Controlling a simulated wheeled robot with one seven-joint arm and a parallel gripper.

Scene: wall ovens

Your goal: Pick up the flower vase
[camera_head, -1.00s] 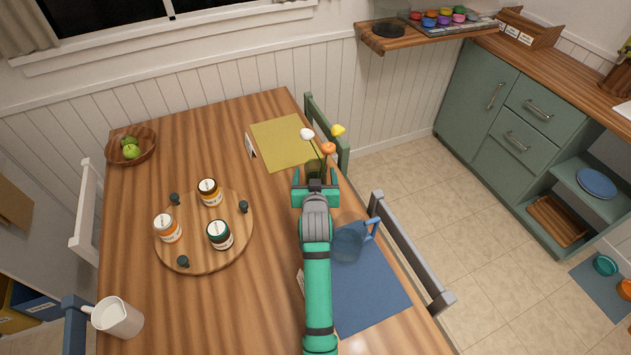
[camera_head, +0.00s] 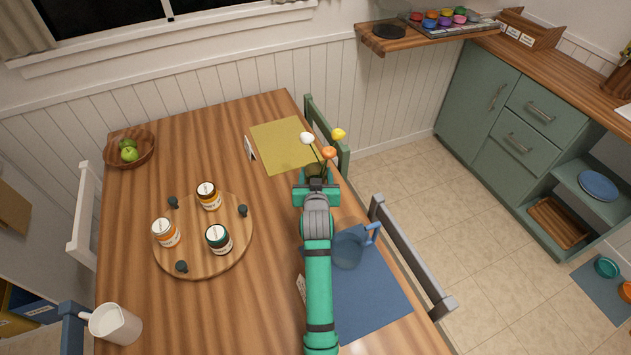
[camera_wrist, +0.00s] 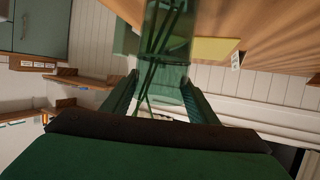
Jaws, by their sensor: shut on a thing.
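The flower vase (camera_head: 316,170) is a small greenish glass vase holding a white, an orange and a yellow flower. It is near the table's right edge, just beyond my gripper (camera_head: 316,184), which hides its lower part in the head view. In the wrist view, the clear green vase (camera_wrist: 165,45) with dark stems inside is between the two fingers of my gripper (camera_wrist: 157,95). My gripper is shut on it. I cannot tell whether the vase's base touches the table.
A yellow mat (camera_head: 282,145) and small white card (camera_head: 250,148) lie beyond. A blue pitcher (camera_head: 348,248) stands on a blue mat (camera_head: 375,295) close to my arm's right. A round board (camera_head: 190,262) with several jars is left. Chairs (camera_head: 410,255) line the right edge.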

